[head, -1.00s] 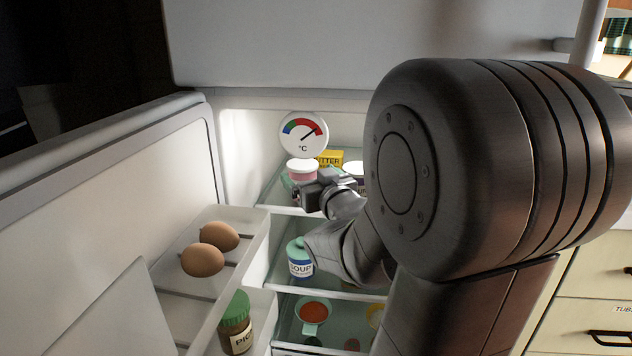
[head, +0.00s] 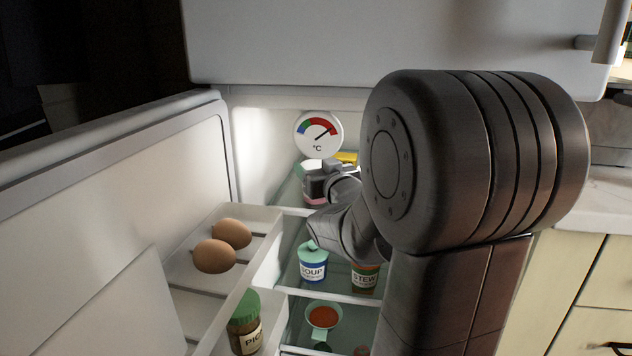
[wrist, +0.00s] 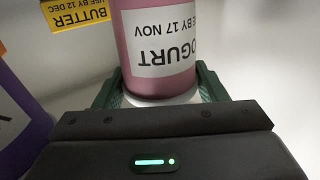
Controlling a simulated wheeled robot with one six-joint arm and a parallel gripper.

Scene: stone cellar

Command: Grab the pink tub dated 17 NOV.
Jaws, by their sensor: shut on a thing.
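The pink tub (wrist: 132,60) fills the upper middle of the wrist view, upside down in that picture. Its white label reads yogurt, by 17 NOV. My gripper (wrist: 160,88) is shut on it, with the dark green fingers at either side near its white lid. In the head view a small pink part of the tub (head: 315,202) shows below my gripper (head: 316,184), on the fridge's upper shelf. My wrist hides most of it there, and I cannot tell whether it touches the shelf.
A yellow butter box (wrist: 75,12) stands beside the tub, with a purple thing (wrist: 25,135) at left. A dial thermometer (head: 318,134) hangs above. Soup (head: 313,264) and stew (head: 365,277) tubs stand a shelf below. Eggs (head: 215,256) sit in the open door's rack.

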